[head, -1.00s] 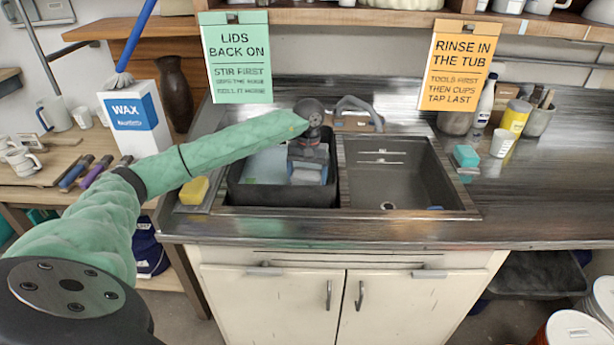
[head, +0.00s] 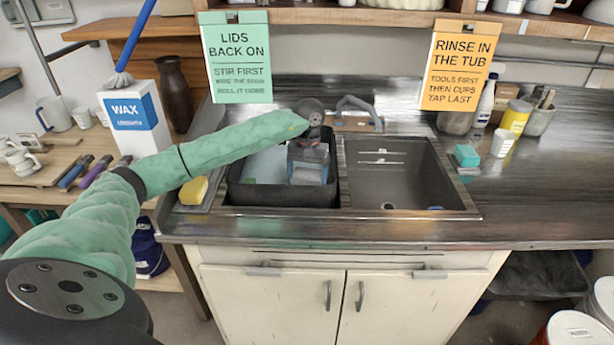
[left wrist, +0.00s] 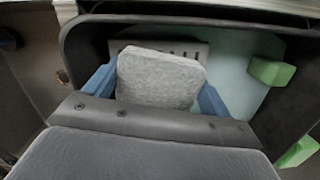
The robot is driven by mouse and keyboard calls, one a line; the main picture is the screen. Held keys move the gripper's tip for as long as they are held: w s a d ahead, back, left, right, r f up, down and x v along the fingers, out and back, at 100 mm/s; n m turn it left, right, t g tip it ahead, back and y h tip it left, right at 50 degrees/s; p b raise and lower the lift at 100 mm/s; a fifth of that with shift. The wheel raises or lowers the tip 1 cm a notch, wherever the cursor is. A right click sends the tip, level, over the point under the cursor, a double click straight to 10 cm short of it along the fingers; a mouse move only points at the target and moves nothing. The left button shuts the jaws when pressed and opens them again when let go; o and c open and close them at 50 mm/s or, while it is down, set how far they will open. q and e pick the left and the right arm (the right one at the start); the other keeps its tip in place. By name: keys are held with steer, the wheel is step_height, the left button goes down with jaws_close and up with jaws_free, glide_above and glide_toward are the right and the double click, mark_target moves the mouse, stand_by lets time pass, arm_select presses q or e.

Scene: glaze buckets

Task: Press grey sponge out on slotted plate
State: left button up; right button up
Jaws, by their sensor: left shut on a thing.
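The grey sponge (left wrist: 160,79) is a rough grey block between the blue fingers of my left gripper (left wrist: 157,90) in the left wrist view. The gripper is shut on it. The dark slotted plate (left wrist: 188,48) shows behind the sponge, its slots along the upper edge, and the sponge hides much of it. I cannot tell whether the sponge touches the plate. In the head view my left gripper (head: 308,174) points down into the black tub (head: 275,195) in the left sink bay, and the sponge is hard to make out there. My right gripper is not in view.
The tub holds pale water (head: 262,165), and a green block (left wrist: 272,71) shows in the left wrist view. A yellow sponge (head: 193,191) lies left of the tub. The right sink basin (head: 400,180) looks mostly empty. A tap (head: 358,108) stands behind.

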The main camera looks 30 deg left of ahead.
mark_target(307, 174)
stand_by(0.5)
arm_select(q)
steer(key=shift+r+p, duration=0.4)
steer(key=shift+r, duration=3.05)
